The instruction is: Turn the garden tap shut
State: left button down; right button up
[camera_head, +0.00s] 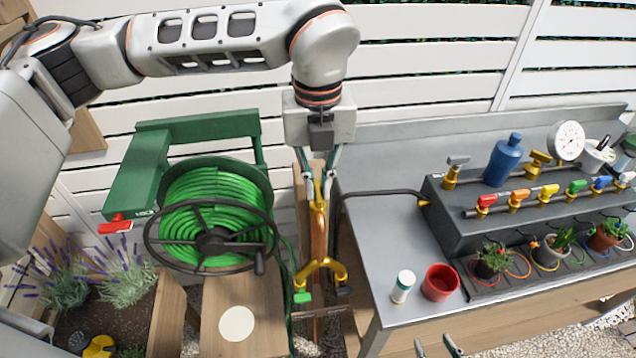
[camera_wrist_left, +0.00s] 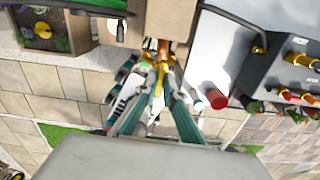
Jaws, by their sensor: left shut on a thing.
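The brass garden tap (camera_head: 319,218) is on the wooden post (camera_head: 302,200) between the hose reel and the bench. A yellow two-way splitter (camera_head: 321,272) hangs below it. My left gripper (camera_head: 319,182) points down from above and is shut on the top of the tap; its fingers partly hide the handle. In the left wrist view the fingers (camera_wrist_left: 160,72) close around yellow brass. The handle's exact angle cannot be told. Two fingertips of my right gripper (camera_head: 436,348) show at the bottom edge, apart, with nothing visible between them.
A green hose reel (camera_head: 215,235) with a crank stands close left of the post. The metal bench (camera_head: 375,240) on the right carries a red cup (camera_head: 440,283), a white jar (camera_head: 403,288), a valve manifold (camera_head: 520,200) and potted plants (camera_head: 493,260). A black hose runs to the manifold.

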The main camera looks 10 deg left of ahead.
aim_at(318, 189)
pick_arm(q)
jog(key=m+b, duration=0.1)
jog(key=m, duration=0.2)
jog(key=shift+m+b, duration=0.3)
jog(key=shift+m, duration=0.1)
jog(key=m, duration=0.4)
jog(key=shift+r+m, duration=0.1)
jog(key=shift+m, duration=0.2)
jog(key=m, duration=0.4)
jog(key=shift+m, duration=2.5)
jog(key=shift+w, duration=0.1)
jog(key=c, duration=2.1)
grip_release()
jog(key=shift+c, duration=0.2)
notch_tip(318, 189, up, 12)
